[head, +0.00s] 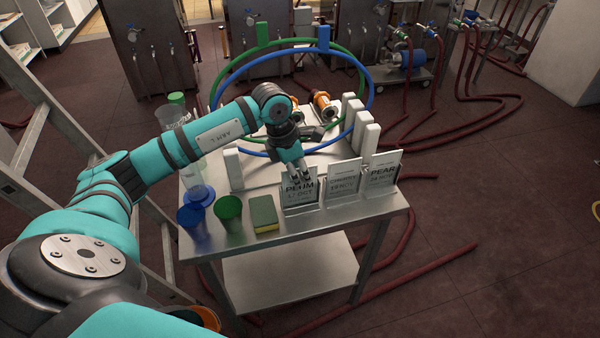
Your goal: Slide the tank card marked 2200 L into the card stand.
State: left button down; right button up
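Three printed cards stand in a row along the front right of the steel table (236,246). The left card (300,194) reads PLUM with 17 OCT below it. The middle card (343,180) has small print that I cannot read surely. The right card (382,172) reads PEAR. Each leans in a low metal holder; I cannot read 2200 L on any of them. My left gripper (299,177) points down at the top edge of the PLUM card, its fingertips touching or just in front of it. Whether it grips the card is unclear. My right gripper is out of view.
A blue cup (190,218), a green cup (229,210) and a sponge (264,214) stand left of the cards. White upright blocks (368,142) stand behind them. A ladder (60,118) stands left.

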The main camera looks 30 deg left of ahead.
pick_arm(q)
jog(key=shift+f+b, duration=0.25)
jog(key=shift+b, duration=0.05)
jog(key=c, duration=1.4)
grip_release()
jog(key=shift+r, duration=0.15)
jog(key=v, duration=1.1)
jog(key=shift+s+a+r, duration=0.15)
jog(key=shift+r, duration=0.2)
